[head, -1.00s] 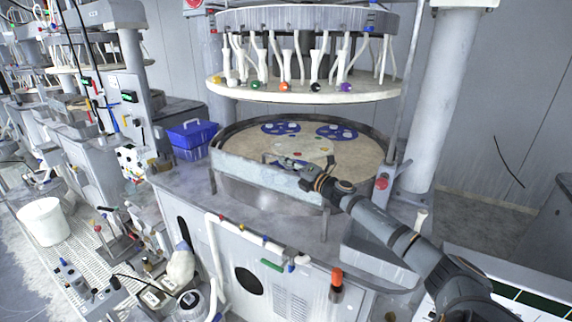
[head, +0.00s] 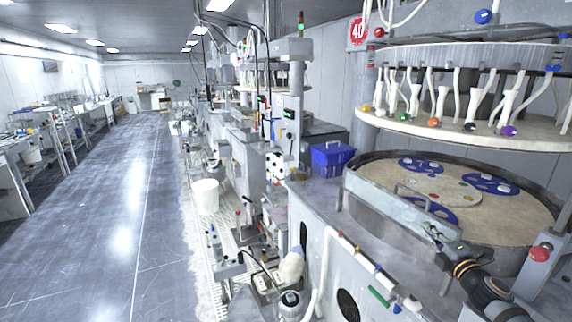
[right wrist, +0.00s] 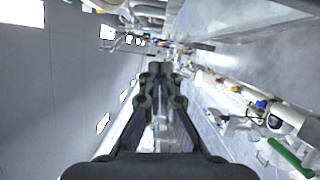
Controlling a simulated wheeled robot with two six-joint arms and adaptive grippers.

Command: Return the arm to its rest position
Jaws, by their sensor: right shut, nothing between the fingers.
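My right arm comes in at the lower right of the head view. Its gripper (head: 434,233) is shut and empty, in front of the round polishing platen (head: 480,228), close to its front rim in the picture. In the right wrist view the shut fingers (right wrist: 160,68) point away from the camera with nothing between them. Blue discs with holes (head: 421,165) (head: 490,184) (head: 432,210) lie on the platen; the nearest is partly hidden behind the rim and gripper. My left gripper is not in view.
A round upper head (head: 470,128) with white hoses and coloured knobs hangs above the platen. A red button (head: 540,253) stands at the right. A blue box (head: 331,157) sits left of the platen, and a white bucket (head: 205,196) stands further left. The aisle floor (head: 110,220) is open.

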